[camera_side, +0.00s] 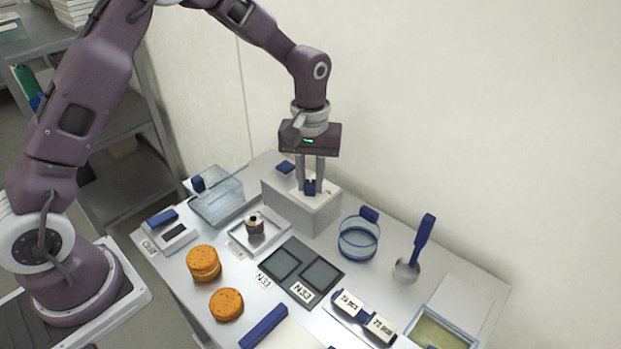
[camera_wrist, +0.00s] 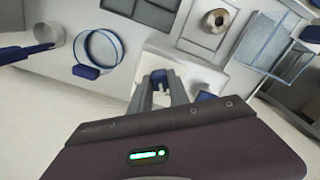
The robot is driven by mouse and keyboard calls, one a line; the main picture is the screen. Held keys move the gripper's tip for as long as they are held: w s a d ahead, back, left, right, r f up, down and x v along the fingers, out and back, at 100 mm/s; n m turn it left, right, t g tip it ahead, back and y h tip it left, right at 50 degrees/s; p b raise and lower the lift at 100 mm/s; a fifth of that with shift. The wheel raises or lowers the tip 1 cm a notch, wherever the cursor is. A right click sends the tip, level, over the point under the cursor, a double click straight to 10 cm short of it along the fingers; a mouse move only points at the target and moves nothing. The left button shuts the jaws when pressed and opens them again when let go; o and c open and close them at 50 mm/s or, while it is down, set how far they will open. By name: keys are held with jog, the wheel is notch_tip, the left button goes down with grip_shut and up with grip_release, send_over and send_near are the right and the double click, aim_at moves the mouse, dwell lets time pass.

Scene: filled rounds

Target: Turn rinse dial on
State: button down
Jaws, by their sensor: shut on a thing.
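A white-grey box (camera_side: 291,209) stands at the back of the table against the wall. A blue dial (camera_side: 310,188) sits on a pale plate on its top. My gripper (camera_side: 310,190) points straight down over the box, its fingers shut on the dial. The wrist view also shows the blue dial (camera_wrist: 159,77) between the fingertips. The fingers cover part of the dial, so I cannot tell its angle. A second flat blue piece (camera_side: 285,167) lies on the box top, left of the fingers.
Around the box are a clear bin (camera_side: 217,205), a tray with a metal part (camera_side: 255,226), dark square pads (camera_side: 301,271), a clear blue-rimmed ring (camera_side: 359,240) and a blue-handled ladle (camera_side: 424,230). The wall is close behind.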

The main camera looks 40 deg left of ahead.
jog(key=m, duration=0.8)
jog(key=shift+r, duration=0.1)
jog(key=m, duration=0.3)
jog(key=shift+w+m, duration=0.1)
jog(key=shift+m, duration=2.1)
jog(key=c, duration=1.2)
grip_release()
jog(key=shift+c, duration=0.2)
